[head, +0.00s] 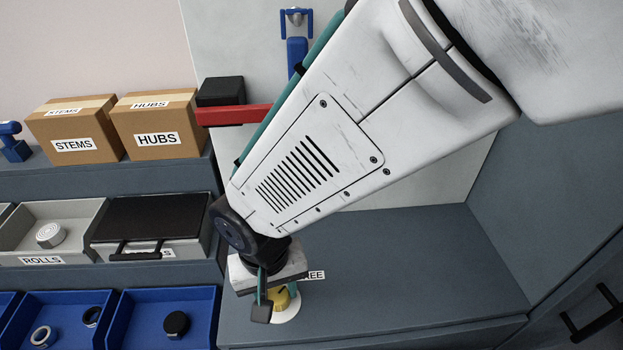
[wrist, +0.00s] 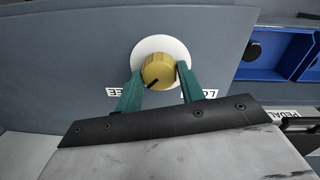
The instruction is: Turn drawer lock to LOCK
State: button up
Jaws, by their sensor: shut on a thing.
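The lock knob is a gold dial (wrist: 160,66) with a black pointer line, on a round white plate (wrist: 147,46). In the wrist view the pointer slants to the lower left, toward the side of the FREE label (wrist: 117,92). The LOCK label (wrist: 208,94) is on the right, and fingers partly cover both labels. My gripper (wrist: 159,74) has one green finger on each side of the dial and is shut on it. In the head view the dial (head: 281,298) shows under my gripper (head: 277,303), and the LOCK label is hidden.
Blue bins (head: 162,293) with small round parts stand left of the lock surface. Above them are a grey ROLLS tray (head: 88,225), a black-lidded box (head: 155,216) and cardboard boxes (head: 158,112). The grey-blue surface right of the knob (head: 410,265) is clear. A black handle (head: 598,318) is at lower right.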

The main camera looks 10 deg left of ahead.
jog(key=n, duration=0.4)
jog(key=shift+n, duration=0.3)
jog(key=n, duration=0.4)
jog(key=shift+n, duration=0.3)
jog(key=n, duration=0.4)
jog(key=shift+y, duration=0.3)
jog(key=shift+n, duration=2.2)
jog(key=o, duration=1)
jog(key=shift+d, duration=0.1)
jog(key=shift+r, duration=0.1)
